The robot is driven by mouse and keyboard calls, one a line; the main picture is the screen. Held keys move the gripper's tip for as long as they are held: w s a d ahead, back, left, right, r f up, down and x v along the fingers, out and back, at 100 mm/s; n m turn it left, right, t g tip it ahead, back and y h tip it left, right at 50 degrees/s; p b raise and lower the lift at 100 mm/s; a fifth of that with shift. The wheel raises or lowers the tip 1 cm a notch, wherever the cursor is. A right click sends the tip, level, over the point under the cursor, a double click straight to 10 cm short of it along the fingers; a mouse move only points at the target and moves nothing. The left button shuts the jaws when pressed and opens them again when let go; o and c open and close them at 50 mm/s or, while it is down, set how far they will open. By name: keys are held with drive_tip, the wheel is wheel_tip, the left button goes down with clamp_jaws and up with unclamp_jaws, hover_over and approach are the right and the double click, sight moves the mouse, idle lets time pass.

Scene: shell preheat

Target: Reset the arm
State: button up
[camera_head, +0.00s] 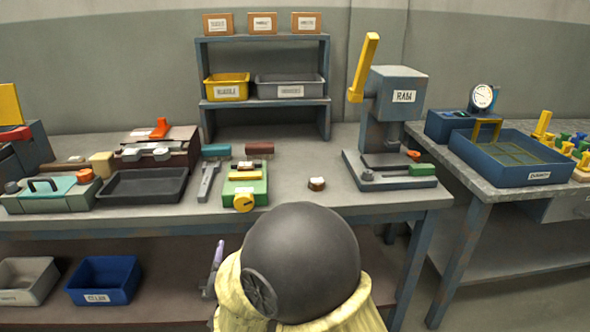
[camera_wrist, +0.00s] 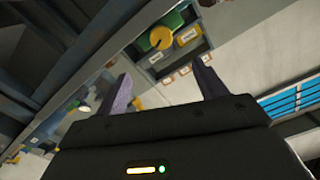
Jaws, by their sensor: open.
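My gripper (camera_wrist: 163,84) shows in the wrist view with its two purple-grey fingers spread apart and nothing between them. In the head view my arm's large dark round joint and yellowish cover fill the bottom middle. A purple finger of the gripper (camera_head: 217,256) shows just left of them, in front of the workbench (camera_head: 285,180) and below its top edge. Most of the gripper is hidden there. The wrist view is tilted and looks past the fingers at shelving and the wall.
The bench holds a black tray (camera_head: 142,187), a green fixture (camera_head: 245,187), a small round brown-and-white piece (camera_head: 317,183) and a press marked RAM (camera_head: 397,92). A blue bin (camera_head: 103,281) sits on the lower shelf. A side table (camera_head: 480,178) at right bears a blue tray (camera_head: 512,172).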

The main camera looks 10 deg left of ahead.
drive_tip(key=w+d+f+n+g+h, duration=0.1)
drive_tip(key=w+d+f+g, duration=0.15)
drive_tip(key=d, duration=0.55)
drive_tip(key=w+d+f+g+h, duration=0.1)
drive_tip(key=d+f+g, duration=0.1)
drive_tip(key=d+g, duration=0.35)
drive_tip(key=s+d+f+g+h+p, duration=0.1)
drive_tip(key=s+d+g, duration=0.2)
drive_tip(key=s+d, duration=0.65)
drive_tip(key=s+d+f+g+h, duration=0.1)
drive_tip(key=s+d+g, duration=0.4)
drive_tip(key=d, duration=0.7)
wheel_tip(320, 180, up, 29)
drive_tip(key=t+p, duration=0.1)
drive_tip(key=p, duration=2.8)
drive_tip(key=shift+s+a+r+n, duration=0.15)
drive_tip(key=shift+s+r+n, duration=0.05)
drive_tip(key=shift+n, duration=0.2)
drive_tip(key=shift+f, duration=0.1)
